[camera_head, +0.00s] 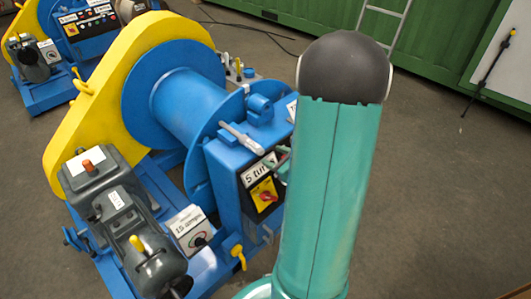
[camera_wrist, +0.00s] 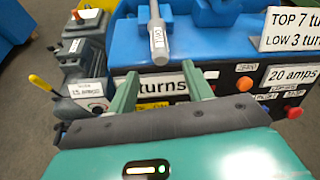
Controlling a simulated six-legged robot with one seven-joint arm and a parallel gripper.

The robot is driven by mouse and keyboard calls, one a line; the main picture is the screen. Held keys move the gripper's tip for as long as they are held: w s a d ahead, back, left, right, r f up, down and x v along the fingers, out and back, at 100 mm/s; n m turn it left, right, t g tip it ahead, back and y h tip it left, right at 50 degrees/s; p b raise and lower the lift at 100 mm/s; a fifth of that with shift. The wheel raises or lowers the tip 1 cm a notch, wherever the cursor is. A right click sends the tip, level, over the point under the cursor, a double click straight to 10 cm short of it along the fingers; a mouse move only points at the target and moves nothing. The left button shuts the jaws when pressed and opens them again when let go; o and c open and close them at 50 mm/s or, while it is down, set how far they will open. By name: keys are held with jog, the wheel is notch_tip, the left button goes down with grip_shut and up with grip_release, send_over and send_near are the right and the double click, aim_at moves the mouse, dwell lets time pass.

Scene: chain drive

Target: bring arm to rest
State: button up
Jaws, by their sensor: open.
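My arm (camera_head: 325,190), teal with a dark rounded joint on top, stands upright right of the blue and yellow winch machine. My gripper (camera_wrist: 162,82) is open in the wrist view, its two green fingers spread with nothing between them. The fingers face the front of a blue control box (camera_wrist: 225,72), partly covering a label ending in "turns" (camera_wrist: 165,88). A grey lever (camera_wrist: 157,35) rises above the gap between the fingers. In the head view a green finger shows beside the "5 turns" panel (camera_head: 258,178), mostly hidden behind my arm. Whether the fingers touch the box cannot be told.
The blue drum (camera_head: 185,100), yellow guard (camera_head: 120,80) and grey motor (camera_head: 115,210) stand left of my arm. A second machine (camera_head: 75,40) is at the back left. A green container (camera_head: 440,40) with a ladder (camera_head: 392,25) stands behind. Floor at right is clear.

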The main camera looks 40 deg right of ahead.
jog(key=v, duration=0.6)
jog(key=w+a+r+n+g+y, duration=0.1)
jog(key=a+r+n+g+y, duration=0.25)
jog(key=a+n, duration=0.7)
jog(key=w+a+r+n+g+y, duration=0.25)
jog(key=a+r+n+y, duration=0.35)
jog(key=a, duration=0.7)
jog(key=s+a+r+n+g+h, duration=0.2)
jog(key=s+a+r+n+h, duration=0.4)
jog(key=n, duration=1.1)
notch_tip(320, 180, up, 2)
jog(key=s+h, duration=0.1)
jog(key=h, duration=0.1)
jog(key=shift+s+a+r+n+h, duration=0.2)
jog(key=shift+a+r+n+h, duration=0.05)
jog(key=shift+a+n+h, duration=0.1)
